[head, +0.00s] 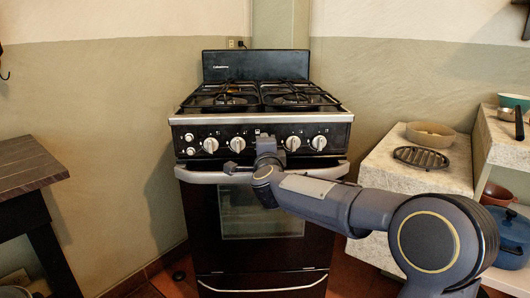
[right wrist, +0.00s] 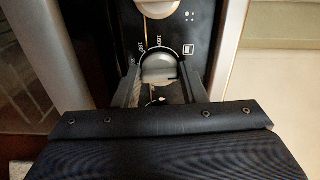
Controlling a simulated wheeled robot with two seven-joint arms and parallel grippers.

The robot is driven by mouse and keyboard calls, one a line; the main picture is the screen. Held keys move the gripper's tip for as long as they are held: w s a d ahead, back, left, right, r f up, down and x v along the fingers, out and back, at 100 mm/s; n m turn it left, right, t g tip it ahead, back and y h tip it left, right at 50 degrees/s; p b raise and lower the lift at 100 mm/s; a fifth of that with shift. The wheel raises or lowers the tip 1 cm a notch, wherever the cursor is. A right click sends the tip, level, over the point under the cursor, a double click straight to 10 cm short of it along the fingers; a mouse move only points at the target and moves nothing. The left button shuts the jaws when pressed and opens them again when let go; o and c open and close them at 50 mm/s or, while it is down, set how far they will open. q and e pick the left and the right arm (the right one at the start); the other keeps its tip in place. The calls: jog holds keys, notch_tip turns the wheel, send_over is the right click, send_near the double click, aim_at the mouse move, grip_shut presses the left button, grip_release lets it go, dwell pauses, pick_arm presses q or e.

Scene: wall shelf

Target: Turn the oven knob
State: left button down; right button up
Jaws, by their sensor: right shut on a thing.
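The black oven (head: 195,225) stands against the wall in the head view, with a row of pale round knobs on its front panel. My right gripper (head: 266,143) is at the middle of this panel and hides what is behind it there. In the right wrist view its two fingers (right wrist: 158,82) lie on either side of a pale oven knob (right wrist: 160,68), shut on it. Printed dial marks show around this knob. Another knob (right wrist: 158,7) shows beyond it, outside the fingers. My left gripper is not in view.
The oven door handle (head: 322,171) runs just below the panel, close to my right arm. Burner grates (head: 295,96) cover the oven top. A stone counter (head: 385,166) with a bowl (head: 430,138) and a grate (head: 421,158) stands at right, a wooden table (head: 25,166) at left.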

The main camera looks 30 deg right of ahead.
jog(key=shift+m, duration=0.4)
jog(key=o, duration=1)
jog(key=shift+c, duration=0.2)
jog(key=shift+s, duration=0.1)
jog(key=p+v, duration=0.1)
jog(key=v, duration=0.6)
jog(key=shift+s+a, duration=0.15)
jog(key=shift+s, duration=0.15)
